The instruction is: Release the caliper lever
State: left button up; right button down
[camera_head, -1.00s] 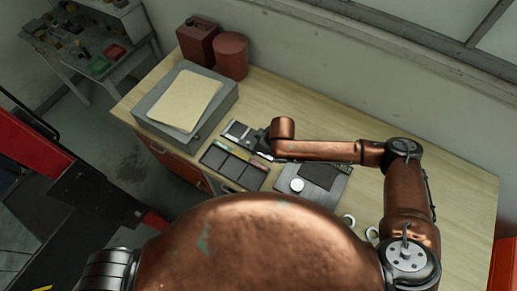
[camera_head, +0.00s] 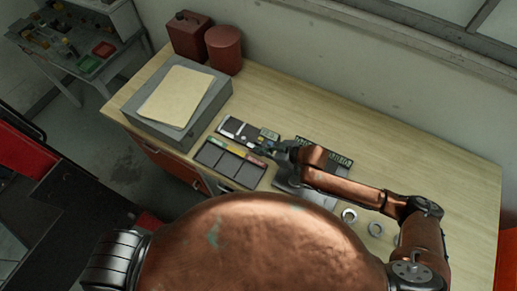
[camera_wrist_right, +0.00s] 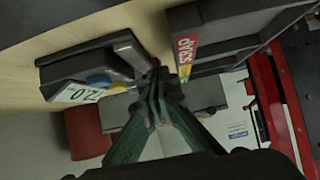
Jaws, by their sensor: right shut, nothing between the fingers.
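The caliper (camera_head: 243,130), a dark tool with a light digital display and blue and yellow buttons, lies on the workbench beyond the sorting tray. In the right wrist view the caliper (camera_wrist_right: 85,68) is large at the left, its display showing digits. I cannot make out its lever. My right gripper (camera_head: 268,147) is at the caliper's right end, near the tray's corner. In the right wrist view its fingertips (camera_wrist_right: 157,84) are together, with nothing between them, beside the caliper's button end. I cannot tell whether they touch it. My left gripper is out of view.
The dark sorting tray (camera_head: 229,163) with coloured labels sits close to the caliper; its red label (camera_wrist_right: 184,55) shows in the wrist view. A grey box with paper (camera_head: 179,97) stands left. Metal rings (camera_head: 349,215) lie right.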

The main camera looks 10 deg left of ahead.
dwell(0.3)
jog(key=shift+w+a, duration=0.3)
jog(key=shift+a, duration=0.4)
jog(key=shift+r, duration=0.1)
jog(key=shift+r+p, duration=0.3)
jog(key=shift+p, duration=0.15)
jog(key=r+p, duration=0.3)
jog(key=shift+w+a+r, duration=0.1)
jog(key=shift+a+r, duration=0.05)
jog(key=shift+a, duration=0.1)
jog(key=d+f+b+v, duration=0.1)
jog(key=v, duration=0.8)
jog(key=shift+s+d+b, duration=0.3)
jog(key=shift+s+b, duration=0.05)
jog(key=shift+b, duration=0.05)
jog(key=shift+f, duration=0.1)
